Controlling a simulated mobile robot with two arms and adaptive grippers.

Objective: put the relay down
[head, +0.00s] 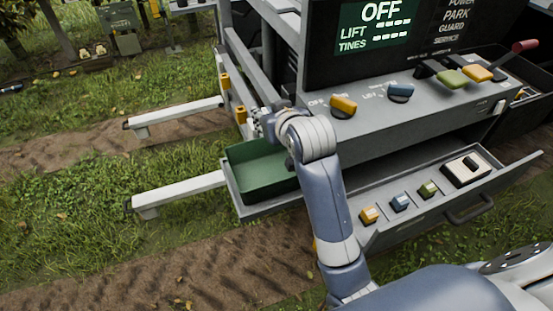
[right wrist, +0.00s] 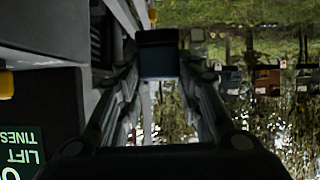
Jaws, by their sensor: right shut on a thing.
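My right gripper (head: 262,123) is above the far end of a green tray (head: 238,170), beside the machine's frame. In the right wrist view its two fingers (right wrist: 158,78) are shut on a dark block, the relay (right wrist: 157,58), held at the fingertips. In the head view the relay is too small and too covered by the gripper to make out. The open drawer (head: 378,238) holds an orange block (head: 370,215), a blue block (head: 400,203), a green block (head: 428,189) and a white-and-dark device (head: 465,170). My left gripper is not in view.
The control panel (head: 380,118) with coloured knobs and a screen reading OFF (head: 378,25) stands above the drawer. Two pale fork tines (head: 180,192) reach out left over grass and bare soil. A red-tipped lever (head: 524,45) is at the right.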

